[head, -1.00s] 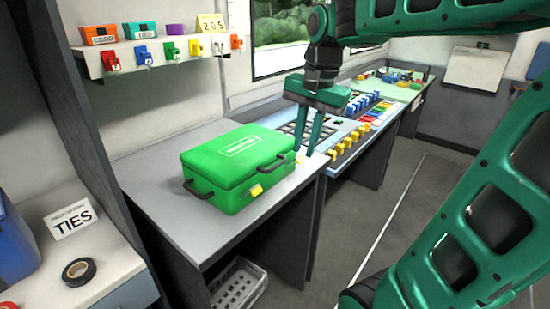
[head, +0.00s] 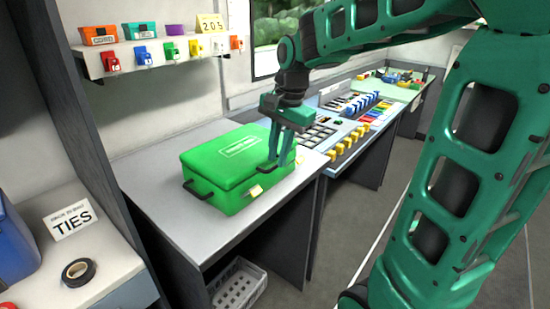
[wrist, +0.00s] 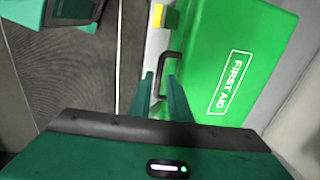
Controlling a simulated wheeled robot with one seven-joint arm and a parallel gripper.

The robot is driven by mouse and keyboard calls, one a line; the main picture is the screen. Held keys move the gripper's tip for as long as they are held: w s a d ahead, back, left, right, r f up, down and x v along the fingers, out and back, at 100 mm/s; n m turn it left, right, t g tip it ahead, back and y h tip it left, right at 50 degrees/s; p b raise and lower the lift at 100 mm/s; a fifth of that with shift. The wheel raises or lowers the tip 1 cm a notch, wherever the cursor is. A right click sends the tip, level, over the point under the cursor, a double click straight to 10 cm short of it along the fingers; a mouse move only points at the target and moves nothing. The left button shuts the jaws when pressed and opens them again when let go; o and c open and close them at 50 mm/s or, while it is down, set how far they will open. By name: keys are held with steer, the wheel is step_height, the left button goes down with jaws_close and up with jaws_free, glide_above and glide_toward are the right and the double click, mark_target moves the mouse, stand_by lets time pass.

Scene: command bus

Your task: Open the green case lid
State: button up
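The green case (head: 225,175) lies shut on the grey desk, its lid flat. In the wrist view the case (wrist: 235,50) shows a white FIRST AID label. A dark handle (head: 197,191) is at the front left and another dark handle (wrist: 167,68) is by my fingers. My gripper (head: 278,160) is open, pointing down at the right end of the case. The handle lies just beyond the fingertips; contact cannot be told.
A control panel (head: 350,135) with colored switches stands right of the case. A shelf (head: 165,48) with small colored items is on the wall. The grey desk (head: 225,235) is bare before the case.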

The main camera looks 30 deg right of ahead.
steer(key=shift+w+f, duration=0.1)
steer(key=shift+f, duration=0.65)
jaws_close()
steer(key=shift+a+r, duration=0.1)
steer(key=shift+r, duration=0.05)
